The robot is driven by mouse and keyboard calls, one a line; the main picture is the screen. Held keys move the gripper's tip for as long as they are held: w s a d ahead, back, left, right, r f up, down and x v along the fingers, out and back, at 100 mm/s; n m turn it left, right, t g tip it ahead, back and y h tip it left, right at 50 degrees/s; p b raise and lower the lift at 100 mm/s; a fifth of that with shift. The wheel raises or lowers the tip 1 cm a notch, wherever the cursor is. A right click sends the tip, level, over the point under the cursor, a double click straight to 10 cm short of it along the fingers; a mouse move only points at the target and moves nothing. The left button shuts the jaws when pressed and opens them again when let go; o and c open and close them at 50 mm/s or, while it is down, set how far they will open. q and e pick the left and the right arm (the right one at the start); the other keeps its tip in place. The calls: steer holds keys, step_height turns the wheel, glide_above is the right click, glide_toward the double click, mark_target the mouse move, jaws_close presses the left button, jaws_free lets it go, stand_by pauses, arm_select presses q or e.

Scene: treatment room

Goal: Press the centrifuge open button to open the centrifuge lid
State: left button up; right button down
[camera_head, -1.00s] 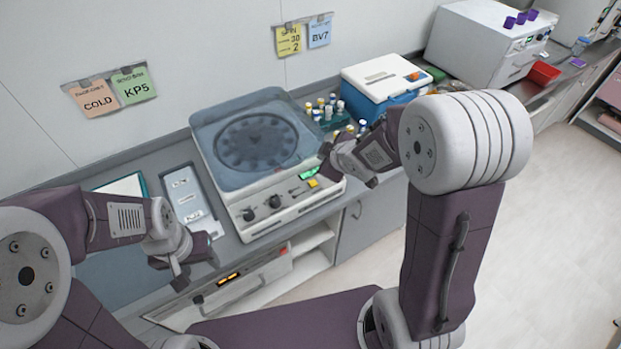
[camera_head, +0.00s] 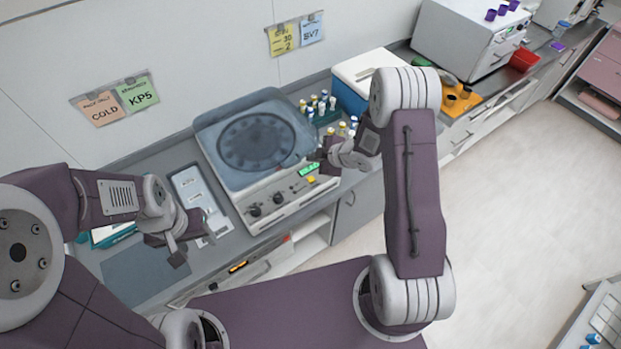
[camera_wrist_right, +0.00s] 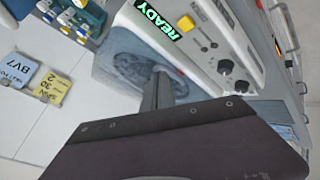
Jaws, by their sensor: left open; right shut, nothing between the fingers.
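The centrifuge (camera_head: 222,170) stands on the counter, its translucent blue-grey lid (camera_head: 255,110) down and the round rotor showing through. Its front panel has a green display (camera_head: 308,169), which reads READY in the right wrist view (camera_wrist_right: 157,18). Below the display is a yellow button (camera_head: 311,179), also visible in the right wrist view (camera_wrist_right: 186,23). My right gripper (camera_head: 322,160) is shut and empty, just above the panel's right end, apart from the button in the wrist view, where its fingers (camera_wrist_right: 157,92) show. My left gripper (camera_head: 188,243) is open and empty, left of the centrifuge.
Capped tubes in a rack (camera_head: 322,112) and a blue-and-white box (camera_head: 352,82) stand right of the centrifuge, close to my right arm. A grey tray (camera_head: 190,187) lies to its left. A white machine (camera_head: 458,45) and red bin (camera_head: 523,60) are further right.

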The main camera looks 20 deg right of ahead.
mark_target(314, 180)
step_height(314, 180, down, 8)
steer(key=b, duration=0.7)
steer(key=shift+d+f, duration=0.15)
steer(key=shift+f, duration=0.1)
stand_by(1.3)
steer(key=shift+f+b, duration=0.4)
steer(key=shift+s+f+b, duration=0.1)
steer(key=shift+f+b, duration=0.4)
stand_by(0.6)
steer(key=shift+r+p, duration=0.85)
steer(key=shift+r, duration=0.1)
steer(key=shift+r, duration=0.1)
step_height(314, 180, up, 5)
steer(key=p, duration=0.4)
